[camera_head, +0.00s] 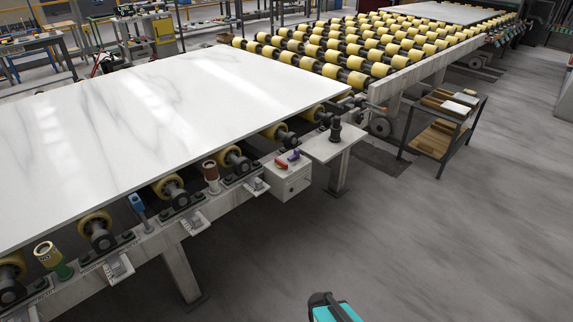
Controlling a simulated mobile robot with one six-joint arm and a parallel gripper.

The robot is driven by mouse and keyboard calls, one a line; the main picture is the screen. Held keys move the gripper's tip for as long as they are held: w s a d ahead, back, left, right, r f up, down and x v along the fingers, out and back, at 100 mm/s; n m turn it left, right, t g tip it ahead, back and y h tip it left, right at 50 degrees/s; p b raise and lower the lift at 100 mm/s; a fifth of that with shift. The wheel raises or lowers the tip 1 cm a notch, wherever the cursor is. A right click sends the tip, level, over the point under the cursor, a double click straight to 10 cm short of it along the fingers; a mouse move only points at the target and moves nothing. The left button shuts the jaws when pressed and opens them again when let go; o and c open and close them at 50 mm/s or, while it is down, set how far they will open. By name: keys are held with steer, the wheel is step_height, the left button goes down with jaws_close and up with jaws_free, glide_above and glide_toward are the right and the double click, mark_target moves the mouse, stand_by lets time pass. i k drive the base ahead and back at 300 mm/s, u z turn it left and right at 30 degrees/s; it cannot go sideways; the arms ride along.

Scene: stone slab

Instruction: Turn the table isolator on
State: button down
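A pale grey box (288,185) is mounted on the near side rail of the roller table. A red handle (281,163) and a purple handle (294,155) sit on its top. It may be the table isolator, but I can read no label on it, and the handles are too small to tell on from off. A teal and black part of my arm shows at the bottom edge, well apart from the box. My gripper's fingers do not show.
A white marble slab (160,115) covers the table's rollers and overhangs near the box. A brown cylinder (211,176), a green-and-cream one (50,257) and a black knob (335,129) stand along the rail. A shelf cart (438,138) stands right. The grey floor (420,250) in front is clear.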

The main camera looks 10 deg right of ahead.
mark_target(281, 165)
steer(key=u, duration=0.05)
steer(key=i, duration=0.95)
steer(key=z, duration=0.4)
steer(key=k, duration=0.6)
steer(key=u, duration=0.3)
